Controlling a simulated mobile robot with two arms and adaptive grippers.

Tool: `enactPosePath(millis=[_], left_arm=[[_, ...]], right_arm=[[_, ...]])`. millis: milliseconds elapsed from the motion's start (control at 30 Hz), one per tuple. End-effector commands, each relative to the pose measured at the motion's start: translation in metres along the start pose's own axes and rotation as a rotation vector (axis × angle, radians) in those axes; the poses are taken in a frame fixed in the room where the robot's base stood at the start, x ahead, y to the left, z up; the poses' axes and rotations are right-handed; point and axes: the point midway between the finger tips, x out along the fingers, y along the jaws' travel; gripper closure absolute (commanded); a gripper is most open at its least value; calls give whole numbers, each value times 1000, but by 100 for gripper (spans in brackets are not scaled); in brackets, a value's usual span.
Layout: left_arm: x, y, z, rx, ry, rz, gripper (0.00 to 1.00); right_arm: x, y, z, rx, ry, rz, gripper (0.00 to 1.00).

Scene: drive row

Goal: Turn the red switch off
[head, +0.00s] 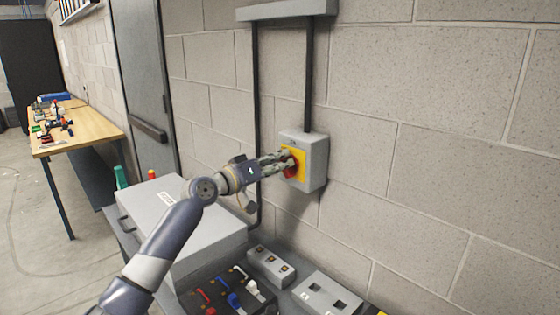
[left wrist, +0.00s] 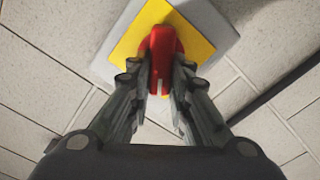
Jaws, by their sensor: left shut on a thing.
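The red switch (head: 290,163) is a rotary handle on a yellow plate (head: 301,166), on the front of a grey box (head: 316,160) fixed to the block wall. My left gripper (head: 284,161) reaches the switch from the left and is shut on its red handle. In the left wrist view the red switch (left wrist: 162,58) stands between the two fingers of my left gripper (left wrist: 160,88). The fingers cover part of the handle in the head view. My right gripper is in neither view.
Below stand a large grey case (head: 205,225), a black panel with coloured levers (head: 236,299) and small grey switch boxes (head: 270,265). A wooden workbench (head: 100,131) with small items stands far left. A dark door (head: 143,80) is left of the switch.

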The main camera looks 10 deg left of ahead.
Motion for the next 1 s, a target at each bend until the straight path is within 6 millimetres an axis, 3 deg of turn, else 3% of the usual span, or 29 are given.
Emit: enactPosePath(millis=[600, 1000], left_arm=[[0, -8, 0, -585, 3, 0, 100], [0, -12, 4, -862, 4, 0, 100]], right_arm=[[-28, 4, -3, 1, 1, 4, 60], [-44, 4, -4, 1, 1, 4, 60]])
